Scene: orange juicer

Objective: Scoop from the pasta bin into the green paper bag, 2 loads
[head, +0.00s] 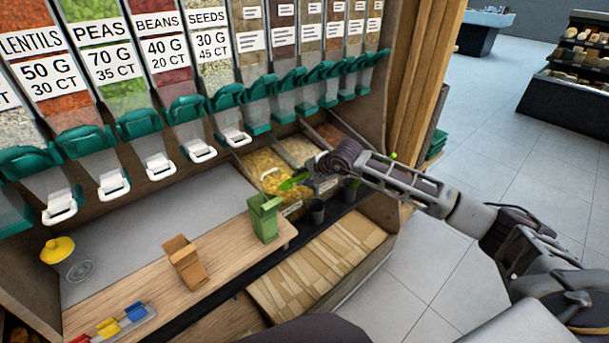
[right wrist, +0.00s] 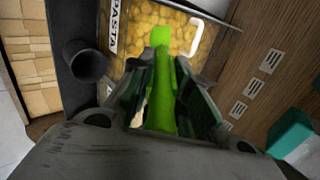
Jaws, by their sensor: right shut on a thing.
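The pasta bin (head: 250,162) is an open bin of yellow pasta under the dispensers. It also shows in the right wrist view (right wrist: 205,20), with a PASTA label on its front. My right gripper (head: 313,175) is shut on a bright green scoop (head: 295,182). In the right wrist view the scoop (right wrist: 160,95) points away from the fingers, and its far end overlaps the pasta. I cannot tell whether it touches the pasta or carries any. The green paper bag (head: 264,222) stands upright on the wooden counter, left of and below the scoop. My left gripper is out of view.
A brown paper bag (head: 186,264) stands on the wooden counter (head: 225,250). Two other bins (head: 300,150) lie right of the pasta. Dark cups (head: 317,211) stand at the bin fronts. Dispensers with white handles (head: 158,165) hang above.

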